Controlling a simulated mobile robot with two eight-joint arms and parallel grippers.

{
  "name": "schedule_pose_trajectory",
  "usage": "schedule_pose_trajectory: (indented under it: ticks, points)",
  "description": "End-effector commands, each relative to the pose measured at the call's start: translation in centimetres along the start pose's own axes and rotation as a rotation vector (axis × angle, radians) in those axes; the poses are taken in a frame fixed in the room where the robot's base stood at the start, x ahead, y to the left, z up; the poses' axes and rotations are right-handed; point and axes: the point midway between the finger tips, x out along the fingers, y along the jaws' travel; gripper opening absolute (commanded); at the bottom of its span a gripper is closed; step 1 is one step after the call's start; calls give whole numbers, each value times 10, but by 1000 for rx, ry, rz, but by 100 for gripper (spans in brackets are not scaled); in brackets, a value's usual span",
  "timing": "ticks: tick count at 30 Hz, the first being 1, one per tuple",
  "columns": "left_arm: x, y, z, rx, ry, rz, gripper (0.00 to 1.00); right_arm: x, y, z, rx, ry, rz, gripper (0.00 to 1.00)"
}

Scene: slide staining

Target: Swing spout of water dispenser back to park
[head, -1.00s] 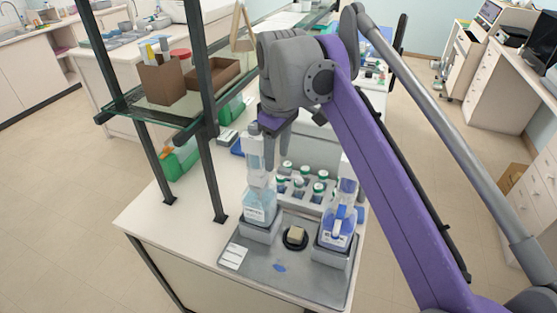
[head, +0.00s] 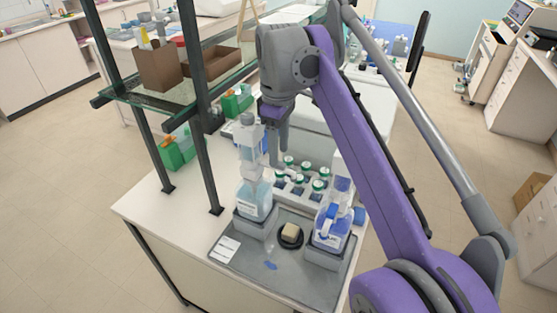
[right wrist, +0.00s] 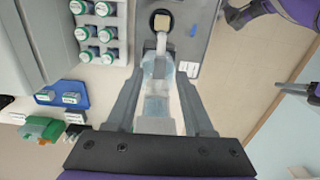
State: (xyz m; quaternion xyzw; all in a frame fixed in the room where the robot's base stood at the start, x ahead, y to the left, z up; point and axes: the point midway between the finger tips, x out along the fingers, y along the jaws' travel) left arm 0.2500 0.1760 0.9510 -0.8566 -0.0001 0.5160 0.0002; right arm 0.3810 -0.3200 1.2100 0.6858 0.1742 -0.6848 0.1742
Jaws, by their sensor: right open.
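A clear dispenser bottle with pale blue liquid (head: 254,200) stands upright on the left block of the grey staining tray (head: 232,262). It seems to be the water dispenser. A second bottle with a blue label and blue parts (head: 331,225) stands on the right block. My right gripper (head: 277,158) hangs fingers down just behind and right of the pale bottle's top. In the right wrist view the right gripper (right wrist: 164,78) is open, its fingers on either side of a clear bottle (right wrist: 158,105). That bottle's pale spout (right wrist: 161,43) points toward a black ring. Finger contact cannot be told.
The black ring with a beige block (head: 290,233) lies between the bottles. A rack of green-capped bottles (head: 298,180) stands behind them. A shelf with dark posts (head: 205,150) rises on the left. Bare bench (head: 160,215) lies left of the tray.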

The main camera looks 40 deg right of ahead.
Motion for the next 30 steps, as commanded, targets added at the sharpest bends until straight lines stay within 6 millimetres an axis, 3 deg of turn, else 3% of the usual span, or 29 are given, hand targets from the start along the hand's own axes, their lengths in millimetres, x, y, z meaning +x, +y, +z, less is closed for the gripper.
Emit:
schedule_pose_trajectory:
  ticks: [6, 17, 25, 26, 30]
  points:
    - [3, 0, 4, 0, -3, 0, 50, 25, 0, 0, 0, 0, 0, 52]
    - [3, 0, 4, 0, -3, 0, 50, 29, 0, 0, 0, 1, 0, 52]
    - [3, 0, 4, 0, -3, 0, 50, 29, 0, 0, 0, 1, 0, 4]
    - [3, 0, 4, 0, -3, 0, 50, 29, 0, 0, 0, 1, 0, 0]
    - [3, 0, 4, 0, -3, 0, 50, 29, 0, 0, 1, 0, 0, 0]
